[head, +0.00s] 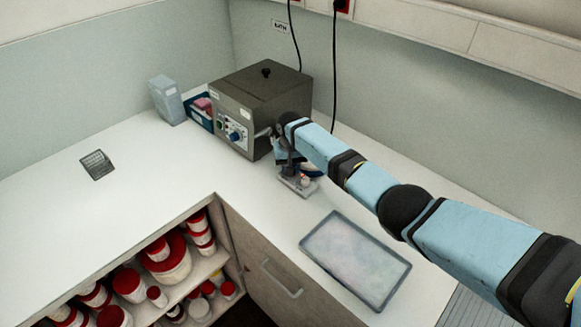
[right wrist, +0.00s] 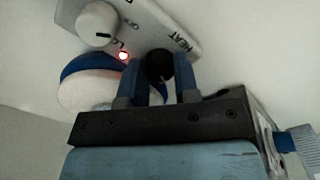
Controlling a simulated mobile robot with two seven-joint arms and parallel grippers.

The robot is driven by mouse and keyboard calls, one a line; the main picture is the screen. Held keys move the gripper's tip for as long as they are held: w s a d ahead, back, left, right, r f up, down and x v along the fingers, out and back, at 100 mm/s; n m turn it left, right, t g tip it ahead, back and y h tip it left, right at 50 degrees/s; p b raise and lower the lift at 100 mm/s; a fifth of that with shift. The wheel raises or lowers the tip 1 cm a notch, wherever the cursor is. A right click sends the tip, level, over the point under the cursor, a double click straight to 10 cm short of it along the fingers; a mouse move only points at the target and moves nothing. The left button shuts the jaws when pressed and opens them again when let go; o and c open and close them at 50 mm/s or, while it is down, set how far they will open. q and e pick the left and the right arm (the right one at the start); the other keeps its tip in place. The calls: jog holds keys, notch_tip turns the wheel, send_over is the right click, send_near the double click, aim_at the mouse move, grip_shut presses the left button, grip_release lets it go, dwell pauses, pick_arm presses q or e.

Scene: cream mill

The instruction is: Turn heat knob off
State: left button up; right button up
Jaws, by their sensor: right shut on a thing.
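The black heat knob (right wrist: 158,66) sits on a pale panel (right wrist: 160,22) beside the printed word HEAT in the right wrist view. My right gripper (right wrist: 166,70) has its two blue fingers around the knob, one on each side, shut on it. A red light (right wrist: 123,56) glows on the panel. A white knob (right wrist: 97,22) with a dark mark is near other lettering. In the head view my right gripper (head: 291,172) reaches down at a small grey device (head: 300,186) on the counter; the arm hides much of it and the knob. My left gripper is not in view.
A large grey box oven (head: 262,95) stands just behind the gripper. A grey tray (head: 355,258) lies on the counter in front. A clear container (head: 167,99) and a blue bin (head: 200,118) stand left of the oven. The left counter is mostly free.

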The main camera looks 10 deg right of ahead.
jog(key=o, duration=0.9)
notch_tip(320, 180, up, 14)
jog(key=shift+f+b, duration=0.1)
jog(key=shift+b, duration=0.35)
